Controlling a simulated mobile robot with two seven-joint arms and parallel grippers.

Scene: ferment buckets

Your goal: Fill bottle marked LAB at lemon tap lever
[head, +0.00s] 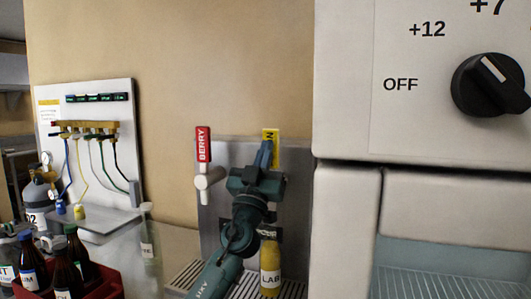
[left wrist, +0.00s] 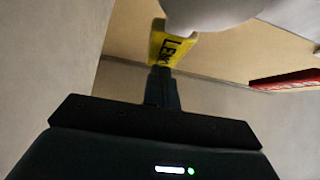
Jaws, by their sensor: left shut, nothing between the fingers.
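The yellow lemon tap lever (head: 271,133) stands upright on the steel tap panel, partly hidden behind my left gripper (head: 265,150). It also shows in the left wrist view (left wrist: 168,48), marked LEM, right at the fingertips. My left gripper is shut with nothing between its fingers, and its tips are against or very near the lever; I cannot tell if they touch. The bottle marked LAB (head: 270,270) stands upright on the drip grate below, and its body looks yellow. Its top is partly hidden by my arm. My right gripper is out of view.
The red BERRY tap lever (head: 203,144) stands left of the lemon one, and also shows in the left wrist view (left wrist: 285,79). A clear bottle (head: 149,240) stands left of the grate. A red crate (head: 105,286) holds dark bottles. A white appliance (head: 345,215) blocks the right.

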